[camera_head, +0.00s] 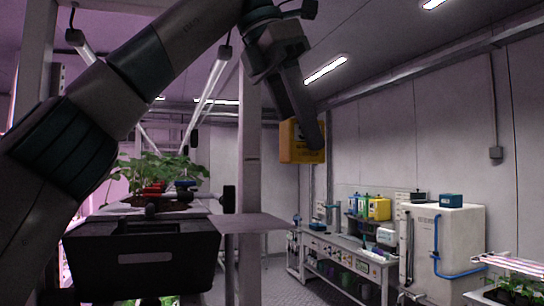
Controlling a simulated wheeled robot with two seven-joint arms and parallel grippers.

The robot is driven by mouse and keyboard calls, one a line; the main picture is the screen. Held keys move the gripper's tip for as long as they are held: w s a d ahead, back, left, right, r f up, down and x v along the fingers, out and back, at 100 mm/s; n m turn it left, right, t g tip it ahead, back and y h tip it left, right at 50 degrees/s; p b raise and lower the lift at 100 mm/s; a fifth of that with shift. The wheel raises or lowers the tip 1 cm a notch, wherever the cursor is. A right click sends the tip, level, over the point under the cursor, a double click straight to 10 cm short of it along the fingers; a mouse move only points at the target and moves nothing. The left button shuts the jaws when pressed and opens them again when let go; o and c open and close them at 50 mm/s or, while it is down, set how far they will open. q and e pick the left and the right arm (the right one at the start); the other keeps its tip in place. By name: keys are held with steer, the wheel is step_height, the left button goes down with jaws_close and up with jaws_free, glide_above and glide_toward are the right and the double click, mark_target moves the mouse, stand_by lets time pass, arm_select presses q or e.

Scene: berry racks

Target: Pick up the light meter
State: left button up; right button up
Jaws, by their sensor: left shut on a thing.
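The light meter appears to be the yellow-orange box (296,150) with a dark marking, held up in the air near the middle of the view. My left gripper (312,138) reaches down from the top and is shut on it. One dark finger lies across the box's right part and covers some of it. The box is clear of the surfaces below it. My right gripper is not in view.
A black crate (142,262) stands at the lower left below potted plants (160,172). A grey post (249,190) stands left of the held box. A workbench (345,252) and a white cabinet (462,238) line the right wall.

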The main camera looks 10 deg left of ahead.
arm_select(q)
steer(key=shift+s+d+r, duration=0.2)
steer(key=shift+d+r, duration=0.2)
steer(key=shift+d, duration=0.1)
steer(key=shift+s+d+r, duration=0.15)
steer(key=shift+d+r, duration=0.25)
steer(key=shift+d, duration=0.25)
